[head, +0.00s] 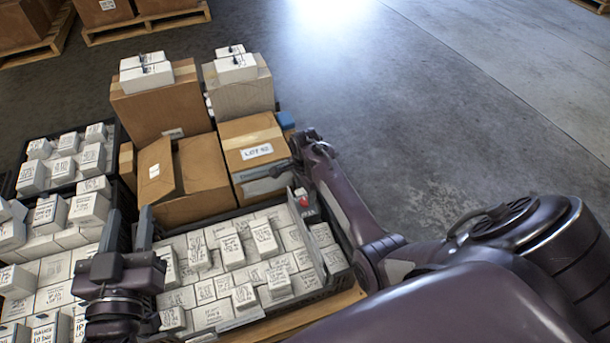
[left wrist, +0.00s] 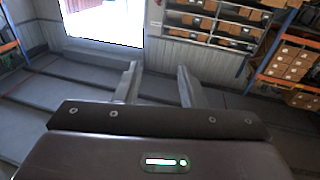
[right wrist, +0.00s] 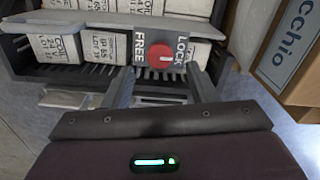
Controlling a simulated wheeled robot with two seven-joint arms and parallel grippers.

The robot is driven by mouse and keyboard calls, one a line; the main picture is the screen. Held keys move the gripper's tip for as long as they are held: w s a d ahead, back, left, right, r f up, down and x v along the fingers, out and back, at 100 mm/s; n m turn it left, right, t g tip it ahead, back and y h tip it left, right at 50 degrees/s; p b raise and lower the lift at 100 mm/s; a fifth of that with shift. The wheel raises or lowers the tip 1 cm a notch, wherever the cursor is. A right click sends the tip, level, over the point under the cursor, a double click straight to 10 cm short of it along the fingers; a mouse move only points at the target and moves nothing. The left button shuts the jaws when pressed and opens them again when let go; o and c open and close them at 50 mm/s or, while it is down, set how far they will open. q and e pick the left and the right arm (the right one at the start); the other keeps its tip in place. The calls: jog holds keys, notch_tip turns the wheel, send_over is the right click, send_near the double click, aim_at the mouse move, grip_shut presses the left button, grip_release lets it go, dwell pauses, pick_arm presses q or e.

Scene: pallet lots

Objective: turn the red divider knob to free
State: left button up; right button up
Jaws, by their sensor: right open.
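The red divider knob (right wrist: 160,57) sits on the side of a black crate (right wrist: 20,62) in the right wrist view, between a FREE label (right wrist: 138,47) and a LOCK label (right wrist: 183,51). A short white mark shows on its face; which label it points to I cannot tell. The knob (head: 304,202) also shows small in the head view at the crate's right side. My right gripper (right wrist: 161,82) is open, its fingers either side of the knob in the picture, with no contact visible. My left gripper (head: 127,228) is open and empty over the left crates, away from the knob.
White labelled boxes (head: 232,250) fill the crate. Brown cartons (head: 197,175) stand behind it, and a large carton (right wrist: 288,55) stands right of the knob in the right wrist view. More crates of white boxes (head: 60,268) lie left. Bare floor (head: 430,130) is free at right.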

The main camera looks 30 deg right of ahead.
aim_at(305, 200)
notch_tip(305, 200, down, 2)
jog(key=shift+f+b, duration=0.2)
jog(key=shift+b, duration=0.3)
jog(key=shift+f+b, duration=0.4)
jog(key=shift+f, duration=0.6)
pick_arm(q)
jog(key=s+a+r+t+h, duration=0.1)
jog(key=s+r+t, duration=0.1)
jog(key=r, duration=0.5)
jog(key=s+a+r+t+h, duration=0.1)
jog(key=r+t+h, duration=0.1)
jog(key=r+t, duration=0.3)
notch_tip(305, 200, up, 3)
jog(key=shift+s+a+f+t, duration=0.2)
jog(key=shift+s+a+t, duration=0.05)
jog(key=shift+s+t, duration=0.1)
pick_arm(e)
jog(key=c, duration=1)
